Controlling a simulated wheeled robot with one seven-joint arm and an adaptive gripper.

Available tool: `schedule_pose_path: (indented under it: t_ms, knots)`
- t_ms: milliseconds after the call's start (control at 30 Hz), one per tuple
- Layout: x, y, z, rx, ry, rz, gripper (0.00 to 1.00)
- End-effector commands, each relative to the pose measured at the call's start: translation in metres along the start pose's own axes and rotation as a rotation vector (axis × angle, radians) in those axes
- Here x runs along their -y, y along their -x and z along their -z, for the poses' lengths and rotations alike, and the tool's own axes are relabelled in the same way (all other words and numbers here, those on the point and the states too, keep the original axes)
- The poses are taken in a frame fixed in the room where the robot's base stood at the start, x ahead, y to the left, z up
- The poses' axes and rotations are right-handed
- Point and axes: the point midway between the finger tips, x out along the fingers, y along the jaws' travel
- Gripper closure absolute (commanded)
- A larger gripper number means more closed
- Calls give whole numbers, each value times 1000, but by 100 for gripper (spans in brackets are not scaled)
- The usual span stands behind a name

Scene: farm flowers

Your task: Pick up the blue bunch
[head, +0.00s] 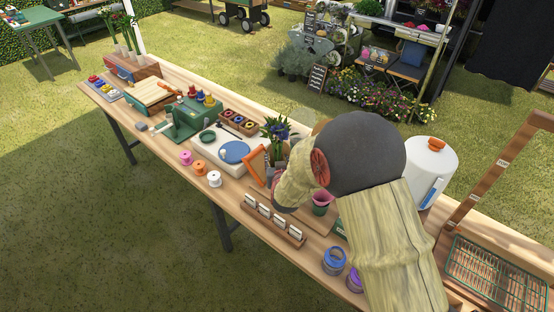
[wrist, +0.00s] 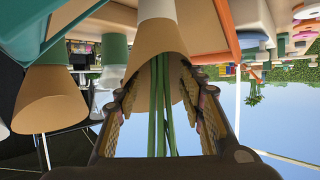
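The blue bunch (head: 276,130) has dark blue-violet blooms and green leaves in the head view. It stands upright on the table, left of my arm, with its lower part partly hidden. My gripper in the wrist view (wrist: 165,105) has a finger on each side of several green stems (wrist: 158,110). Gaps show between the stems and both fingers, so it looks open around them. A tan cone-shaped container (wrist: 155,45) shows behind the stems. The wrist view does not show the blooms. My forearm hides most of the gripper in the head view.
The wooden table (head: 235,196) is crowded. A card rack (head: 272,219), pink cup (head: 322,201) and white canister (head: 430,165) are near my arm.

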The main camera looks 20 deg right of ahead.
Motion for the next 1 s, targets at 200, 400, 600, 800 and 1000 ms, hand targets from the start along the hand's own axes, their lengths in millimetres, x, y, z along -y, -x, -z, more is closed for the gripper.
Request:
schedule_pose_path:
  t_ms: [200, 400, 600, 800, 1000]
  knots:
    - [0, 0, 0, 0, 0, 0, 69]
    - [0, 0, 0, 0, 0, 0, 80]
    - [0, 0, 0, 0, 0, 1, 91]
    - [0, 0, 0, 0, 0, 0, 100]
    - [0, 0, 1, -1, 0, 0, 100]
